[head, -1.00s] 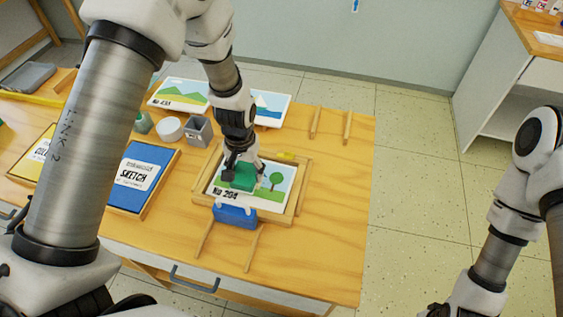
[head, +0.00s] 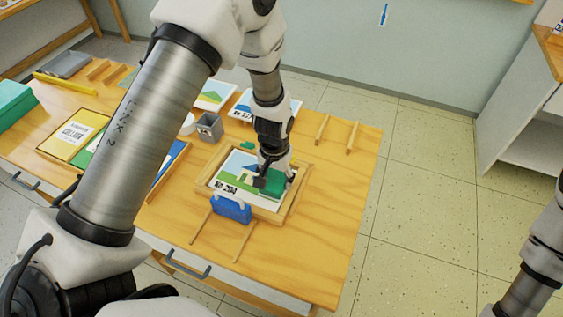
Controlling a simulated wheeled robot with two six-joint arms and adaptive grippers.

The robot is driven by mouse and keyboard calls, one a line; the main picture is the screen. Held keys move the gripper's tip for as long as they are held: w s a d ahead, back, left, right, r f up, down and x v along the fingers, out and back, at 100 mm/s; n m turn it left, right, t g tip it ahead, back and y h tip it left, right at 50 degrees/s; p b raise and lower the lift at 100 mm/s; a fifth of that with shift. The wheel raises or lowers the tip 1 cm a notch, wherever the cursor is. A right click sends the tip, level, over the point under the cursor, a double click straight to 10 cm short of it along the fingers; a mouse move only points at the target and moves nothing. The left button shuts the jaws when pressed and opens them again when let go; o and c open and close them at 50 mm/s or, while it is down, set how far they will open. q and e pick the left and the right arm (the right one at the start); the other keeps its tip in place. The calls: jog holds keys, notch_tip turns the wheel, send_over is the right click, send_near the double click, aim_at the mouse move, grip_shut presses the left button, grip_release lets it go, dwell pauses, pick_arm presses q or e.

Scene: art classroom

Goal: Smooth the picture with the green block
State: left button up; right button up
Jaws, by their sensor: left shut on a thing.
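The picture (head: 231,184), a landscape print marked "No 204", lies in a shallow wooden frame (head: 272,215) on the table. My left gripper (head: 272,182) points down over its right part, shut on the green block (head: 274,188). The block is low at the picture surface; I cannot tell whether it touches. The gripper and block hide the print's right side, including the tree. My right arm shows at the right edge, but its gripper is out of view.
A blue block (head: 232,209) sits at the frame's front edge, with thin wooden sticks (head: 200,227) before it.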

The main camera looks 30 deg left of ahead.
aim_at(273, 177)
pick_arm(q)
jog(key=shift+s+r+p, duration=0.1)
jog(key=shift+r+p, duration=0.2)
jog(key=shift+r, duration=0.3)
jog(key=shift+a+r+p, duration=0.3)
jog(key=shift+r+p, duration=0.7)
jog(key=shift+r, duration=0.05)
jog(key=shift+d+r+p, duration=0.15)
jog(key=shift+r+p, duration=0.5)
jog(key=shift+r, duration=0.15)
jog(key=shift+r+p, duration=0.3)
jog(key=shift+r, duration=0.05)
jog(key=shift+r+p, duration=0.35)
jog(key=shift+r, duration=0.05)
